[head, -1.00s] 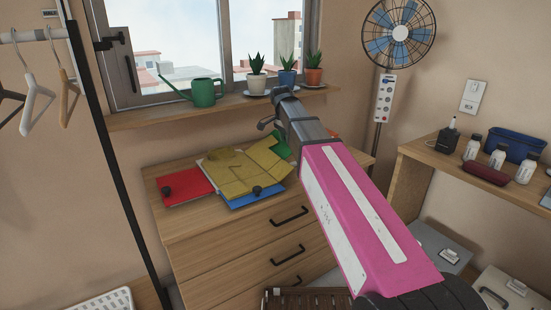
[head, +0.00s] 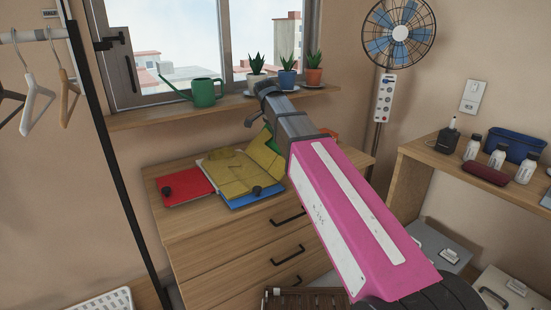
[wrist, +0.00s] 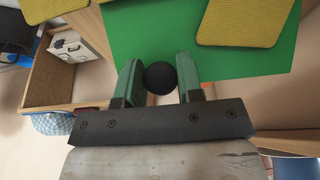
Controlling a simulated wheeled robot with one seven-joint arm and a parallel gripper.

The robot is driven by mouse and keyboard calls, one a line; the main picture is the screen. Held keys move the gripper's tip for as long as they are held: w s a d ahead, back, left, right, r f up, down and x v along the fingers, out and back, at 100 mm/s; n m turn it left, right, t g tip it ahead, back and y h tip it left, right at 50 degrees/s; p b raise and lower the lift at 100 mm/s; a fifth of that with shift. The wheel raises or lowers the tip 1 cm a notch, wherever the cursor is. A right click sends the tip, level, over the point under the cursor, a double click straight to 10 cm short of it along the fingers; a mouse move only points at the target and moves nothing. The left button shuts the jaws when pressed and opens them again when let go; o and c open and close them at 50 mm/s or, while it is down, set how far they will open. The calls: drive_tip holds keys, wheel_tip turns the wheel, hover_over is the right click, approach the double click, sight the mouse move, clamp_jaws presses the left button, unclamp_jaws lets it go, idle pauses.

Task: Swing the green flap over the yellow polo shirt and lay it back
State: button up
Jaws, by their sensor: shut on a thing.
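The yellow polo shirt (head: 228,172) lies on the dresser top, over a blue flap (head: 245,198) and beside a red flap (head: 186,185). Its right part stands tilted up. The green flap (head: 271,142) shows as a small patch behind that raised part, mostly hidden by my arm. In the wrist view the green flap (wrist: 150,28) fills the top middle, with yellow cloth (wrist: 238,22) on it. My gripper (wrist: 160,84) is shut on the round black knob (wrist: 161,74) at the green flap's edge. In the head view its fingertips are hidden.
The dresser (head: 240,248) stands under a windowsill (head: 150,118) with a green watering can (head: 205,93) and several potted plants. Black knobs (head: 256,190) sit on the blue and red flaps. A shelf with bottles (head: 498,155) is at right. A small orange thing (head: 330,133) lies behind my arm.

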drive_tip(key=shift+s+a+r, duration=0.25)
drive_tip(key=shift+s+a, duration=0.05)
drive_tip(key=shift+a, duration=0.15)
drive_tip(key=shift+s+a+r, duration=0.25)
drive_tip(key=shift+a, duration=0.15)
drive_tip(key=shift+s+a+r+t+h, duration=0.15)
drive_tip(key=shift+s+a+h, duration=0.15)
drive_tip(key=shift+a, duration=0.25)
drive_tip(key=shift+s+a+r+t+h, duration=0.15)
drive_tip(key=shift+s+a+r+t, duration=0.05)
drive_tip(key=shift+s+a, duration=0.25)
drive_tip(key=shift+s+a+r+t+h, duration=0.15)
drive_tip(key=shift+s+a+h, duration=0.15)
drive_tip(key=shift+a, duration=0.3)
drive_tip(key=shift+s+a+t+h, duration=0.15)
drive_tip(key=shift+s+a+h, duration=0.1)
drive_tip(key=shift+s+a, duration=0.45)
drive_tip(key=shift+s+a+t+h, duration=0.2)
drive_tip(key=shift+s+a, duration=0.25)
drive_tip(key=shift+a, duration=0.45)
drive_tip(key=shift+t+h, duration=0.25)
drive_tip(key=shift+h, duration=0.15)
drive_tip(key=shift+s+a+f, duration=0.3)
drive_tip(key=shift+s+a, duration=0.25)
drive_tip(key=shift+a, duration=0.25)
drive_tip(key=shift+s+a+f, duration=0.3)
drive_tip(key=shift+s+a, duration=0.2)
drive_tip(key=shift+a, duration=0.3)
